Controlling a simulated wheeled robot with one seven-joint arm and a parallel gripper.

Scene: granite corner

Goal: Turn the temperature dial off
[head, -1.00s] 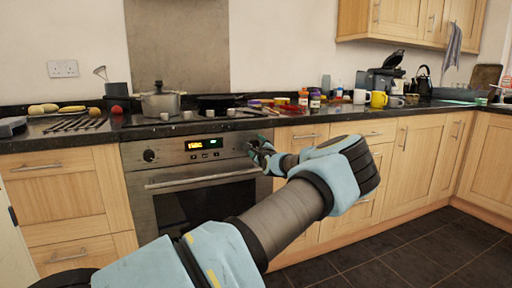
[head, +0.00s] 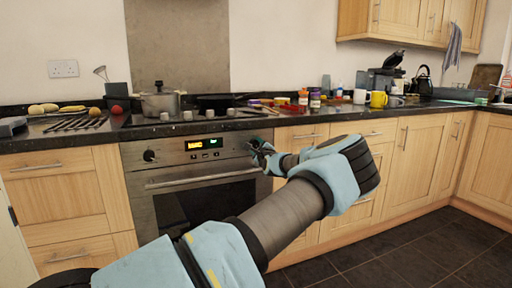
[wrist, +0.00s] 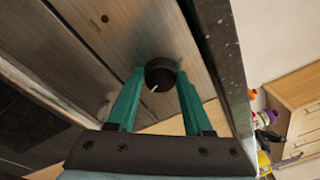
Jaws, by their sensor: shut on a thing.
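The temperature dial (wrist: 160,74) is a round black knob with a white pointer mark, on the oven's steel control panel (head: 176,154). In the wrist view my gripper (wrist: 161,84) has one green finger on each side of the dial and is shut on it. The pointer mark faces toward the gripper's palm, slightly left. In the head view my gripper (head: 258,150) is at the right end of the panel and hides this dial. The lit oven display (head: 204,144) shows orange and green characters too small to read.
A second black knob (head: 150,156) sits at the panel's left end. The oven handle (head: 203,178) runs below the panel. The granite worktop (head: 236,122) overhangs just above; a pot (head: 160,101) stands on the hob. Dark floor (head: 400,254) is clear at the right.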

